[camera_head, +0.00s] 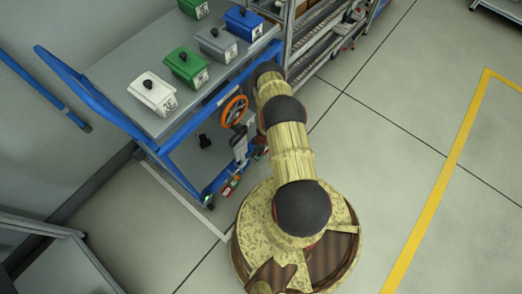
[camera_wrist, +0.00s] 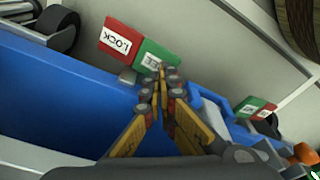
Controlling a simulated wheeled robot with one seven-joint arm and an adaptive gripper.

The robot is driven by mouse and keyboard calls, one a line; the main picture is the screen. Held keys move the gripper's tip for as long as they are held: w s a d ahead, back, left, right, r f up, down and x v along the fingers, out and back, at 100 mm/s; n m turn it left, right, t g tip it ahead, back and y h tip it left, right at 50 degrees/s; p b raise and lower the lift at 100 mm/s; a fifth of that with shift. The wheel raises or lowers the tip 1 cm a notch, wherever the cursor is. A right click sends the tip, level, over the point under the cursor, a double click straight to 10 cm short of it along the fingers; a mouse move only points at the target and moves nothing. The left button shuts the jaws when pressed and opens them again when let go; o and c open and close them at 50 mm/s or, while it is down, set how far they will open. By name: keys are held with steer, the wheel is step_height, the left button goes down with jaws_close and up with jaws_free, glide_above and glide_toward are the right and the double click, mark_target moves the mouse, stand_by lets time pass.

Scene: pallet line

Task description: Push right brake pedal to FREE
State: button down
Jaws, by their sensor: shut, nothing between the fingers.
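A brake pedal with a red LOCK half (camera_wrist: 118,38) and a green FREE half (camera_wrist: 147,52) sits at the blue trolley's lower edge in the wrist view. It also shows small as a red and green pedal (camera_head: 231,186) in the head view. My gripper (camera_wrist: 161,72) is shut and empty, its fingertips over the lower edge of the green half and partly hiding its label. I cannot tell whether they touch it. In the head view my gripper (camera_head: 239,165) is small, just above this pedal.
A second red and green pedal (camera_wrist: 256,108) is at the right in the wrist view. The blue trolley (camera_head: 178,160) carries several lidded boxes. A dark caster (camera_wrist: 57,28) lies beside the pedal. Floor at the right is clear.

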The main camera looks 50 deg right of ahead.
steer(key=shift+f, duration=1.75)
stand_by(1.0)
steer(key=shift+r+p, duration=1.75)
steer(key=shift+r, duration=1.8)
